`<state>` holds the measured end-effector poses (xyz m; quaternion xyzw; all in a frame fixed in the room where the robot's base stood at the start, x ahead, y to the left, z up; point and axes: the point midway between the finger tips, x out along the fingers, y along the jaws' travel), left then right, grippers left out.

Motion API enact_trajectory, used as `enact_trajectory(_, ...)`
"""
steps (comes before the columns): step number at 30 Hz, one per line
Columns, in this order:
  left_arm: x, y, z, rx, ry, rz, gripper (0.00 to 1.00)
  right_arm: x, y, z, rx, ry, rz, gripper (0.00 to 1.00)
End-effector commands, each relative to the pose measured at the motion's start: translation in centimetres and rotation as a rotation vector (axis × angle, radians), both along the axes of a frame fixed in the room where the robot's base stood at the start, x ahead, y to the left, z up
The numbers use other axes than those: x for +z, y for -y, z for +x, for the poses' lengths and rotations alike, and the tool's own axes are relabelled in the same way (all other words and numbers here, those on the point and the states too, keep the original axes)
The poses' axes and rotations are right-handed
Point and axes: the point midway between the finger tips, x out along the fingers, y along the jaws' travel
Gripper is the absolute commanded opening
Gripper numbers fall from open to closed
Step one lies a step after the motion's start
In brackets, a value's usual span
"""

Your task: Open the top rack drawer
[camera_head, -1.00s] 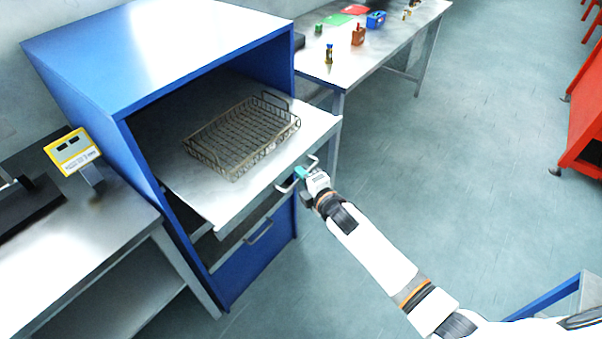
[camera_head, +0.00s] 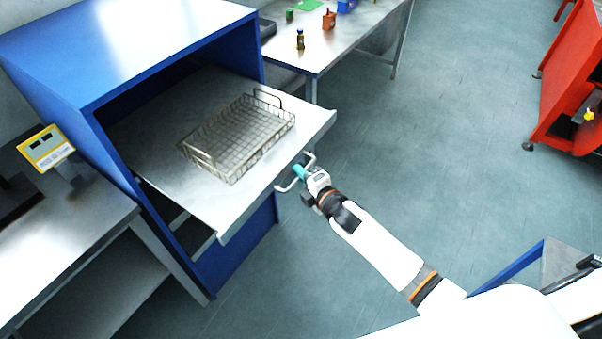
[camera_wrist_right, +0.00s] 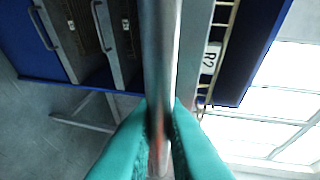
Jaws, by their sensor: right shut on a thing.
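The blue rack cabinet (camera_head: 240,228) stands at the left in the head view. Its top drawer (camera_head: 226,207) is a flat metal shelf pulled well out of the cabinet, with a wire mesh basket (camera_head: 238,138) lying on it. My right gripper (camera_head: 303,173) is at the drawer's front and is shut on its bar handle (camera_head: 284,188). In the right wrist view the teal fingers (camera_wrist_right: 160,135) press on both sides of the handle bar (camera_wrist_right: 162,60). The left gripper is not in view.
A metal table (camera_head: 330,48) with small bottles and bins stands behind the cabinet. A bench (camera_head: 70,240) with a yellow-framed display (camera_head: 46,148) adjoins it at left. A red unit (camera_head: 570,90) stands at far right. The floor (camera_head: 430,140) between is clear.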

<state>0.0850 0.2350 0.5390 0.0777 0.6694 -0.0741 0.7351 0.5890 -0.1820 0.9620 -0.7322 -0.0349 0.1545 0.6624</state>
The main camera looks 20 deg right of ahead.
Motion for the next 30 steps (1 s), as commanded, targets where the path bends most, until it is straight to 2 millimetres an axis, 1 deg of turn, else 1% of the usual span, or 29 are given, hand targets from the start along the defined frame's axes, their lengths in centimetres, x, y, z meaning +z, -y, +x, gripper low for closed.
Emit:
enact_trajectory(1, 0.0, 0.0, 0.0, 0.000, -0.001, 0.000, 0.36, 0.0, 0.0, 0.0, -0.001, 0.000, -0.001, 0.00)
enact_trajectory(2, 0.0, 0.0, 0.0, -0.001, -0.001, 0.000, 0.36, 0.0, 0.0, 0.0, -0.001, 0.000, -0.001, 0.15)
enact_trajectory(3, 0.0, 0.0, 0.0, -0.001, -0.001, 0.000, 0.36, 0.0, 0.0, 0.0, -0.001, 0.000, -0.001, 0.22)
enact_trajectory(5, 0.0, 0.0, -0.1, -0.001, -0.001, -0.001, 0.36, 0.0, 0.0, 0.0, -0.001, 0.000, -0.001, 0.32)
enact_trajectory(13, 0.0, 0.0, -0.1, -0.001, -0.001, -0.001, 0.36, 0.0, 0.0, 0.0, 0.000, 0.000, 0.000, 0.32)
enact_trajectory(17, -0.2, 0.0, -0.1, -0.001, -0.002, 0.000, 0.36, 0.0, 0.3, -0.8, 0.000, -0.001, -0.001, 0.32)
enact_trajectory(20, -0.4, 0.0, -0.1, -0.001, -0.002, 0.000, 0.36, 0.2, 0.6, -2.2, 0.001, -0.001, -0.001, 0.32)
enact_trajectory(27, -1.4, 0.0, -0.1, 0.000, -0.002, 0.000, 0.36, 1.0, 2.0, -7.2, 0.000, -0.003, -0.002, 0.32)
enact_trajectory(30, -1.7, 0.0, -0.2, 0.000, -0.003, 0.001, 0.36, 1.4, 2.4, -9.0, 0.001, -0.002, -0.002, 0.32)
